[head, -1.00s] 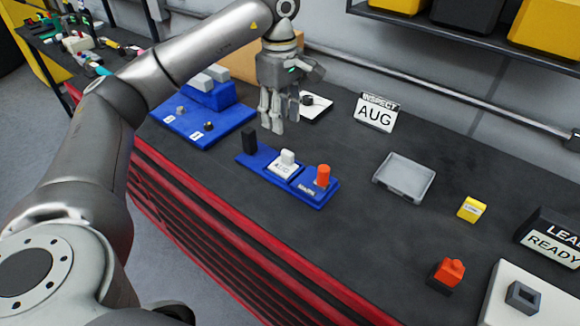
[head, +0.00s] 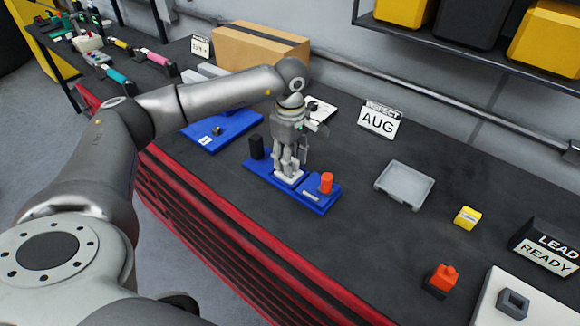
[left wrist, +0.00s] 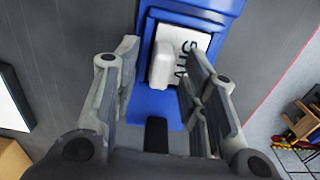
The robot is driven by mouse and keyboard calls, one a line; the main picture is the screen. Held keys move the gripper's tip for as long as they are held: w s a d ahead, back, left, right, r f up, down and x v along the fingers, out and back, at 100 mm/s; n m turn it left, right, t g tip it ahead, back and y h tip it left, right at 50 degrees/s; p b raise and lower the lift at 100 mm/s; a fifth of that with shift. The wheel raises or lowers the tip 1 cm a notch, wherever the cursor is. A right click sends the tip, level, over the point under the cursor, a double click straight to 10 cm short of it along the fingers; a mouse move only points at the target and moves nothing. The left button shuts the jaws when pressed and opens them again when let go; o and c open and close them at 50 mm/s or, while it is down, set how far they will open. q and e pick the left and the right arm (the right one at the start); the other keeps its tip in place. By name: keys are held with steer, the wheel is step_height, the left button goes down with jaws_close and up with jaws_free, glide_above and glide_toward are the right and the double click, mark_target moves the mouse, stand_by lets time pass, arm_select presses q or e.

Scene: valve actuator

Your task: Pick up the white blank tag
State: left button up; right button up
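The white tag (head: 290,180) sits in the middle of a blue tray (head: 318,207), between a black peg (head: 257,147) and an orange peg (head: 326,183). In the left wrist view the tag (left wrist: 195,42) is a white plate with dark letters that look like AUG, not blank, with a raised white grip block (left wrist: 161,65). My left gripper (head: 288,170) points down over the tag and partly hides it. In the left wrist view its fingers (left wrist: 163,50) are spread on both sides of the grip block, with gaps visible. My right gripper is not in view.
A grey shallow tray (head: 404,186), a yellow block (head: 466,217) and an orange-topped piece (head: 442,279) stand to the right. An INSPECT AUG sign (head: 380,121) and a cardboard box (head: 258,46) stand behind. The dark bench between is clear.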

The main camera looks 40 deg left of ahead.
arm_select(q)
jaws_close()
stand_by(0.4)
